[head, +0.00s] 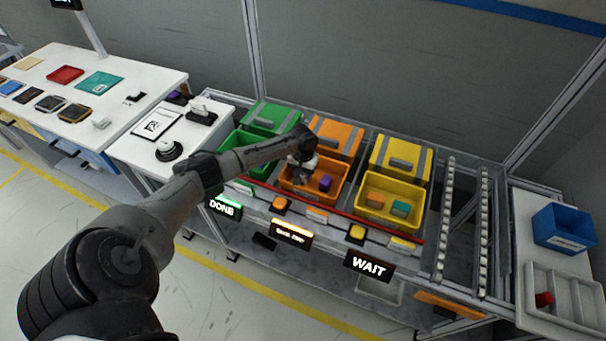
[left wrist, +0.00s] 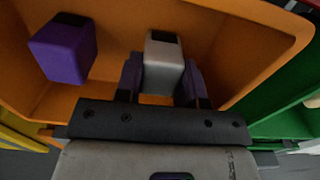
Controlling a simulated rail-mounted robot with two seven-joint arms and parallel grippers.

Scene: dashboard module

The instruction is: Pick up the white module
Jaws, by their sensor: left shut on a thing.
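The white module (left wrist: 163,62) is a pale block with a dark top end, seen in the left wrist view inside the orange bin (left wrist: 225,45). My left gripper (left wrist: 162,82) has one finger on each side of the module and is shut on it. In the head view my left gripper (head: 302,172) reaches down into the front orange bin (head: 300,190), and the module cannot be made out clearly there. My right gripper is in neither view.
A purple block (left wrist: 64,50) lies beside the module in the same bin. A green bin (head: 240,142) stands to the left and a yellow bin (head: 385,212) with two blocks to the right. Signs read DONE (head: 222,209) and WAIT (head: 368,267).

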